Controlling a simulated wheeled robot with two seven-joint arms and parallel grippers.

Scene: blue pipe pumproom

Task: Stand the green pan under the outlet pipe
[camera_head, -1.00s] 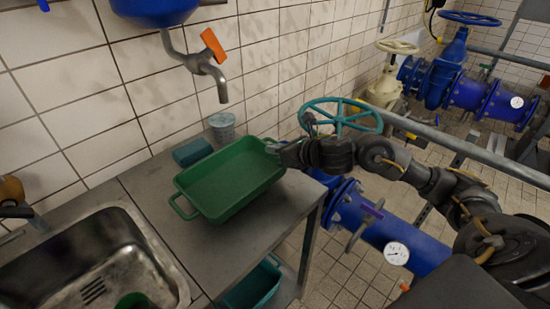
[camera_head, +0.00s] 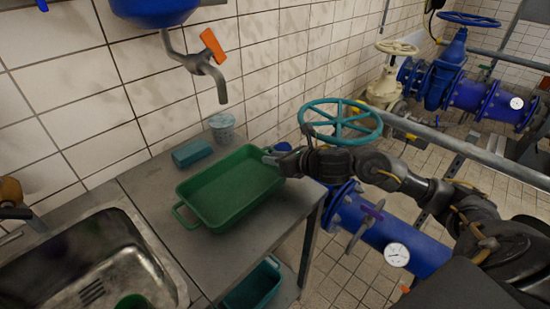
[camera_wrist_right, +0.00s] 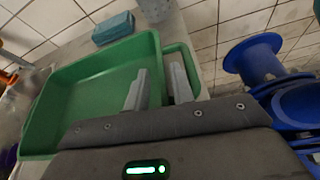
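The green pan (camera_head: 232,190) is a rectangular tray with a loop handle at each end, at the right part of the grey counter. I cannot tell whether it touches the counter. The outlet pipe (camera_head: 221,88), a grey spout with an orange lever, comes down from the wall above and behind the pan. My right gripper (camera_head: 272,157) is at the pan's right end. In the right wrist view its fingers (camera_wrist_right: 157,88) straddle the pan's end wall, one inside the pan (camera_wrist_right: 92,85) and one in the handle opening. My left gripper is not in view.
A teal box (camera_head: 192,153) and a clear cup (camera_head: 222,128) stand behind the pan by the tiled wall. A steel sink (camera_head: 95,262) lies left. Right of the counter are a teal handwheel (camera_head: 341,122) and blue pipes (camera_head: 400,240). A teal crate (camera_head: 252,288) is below.

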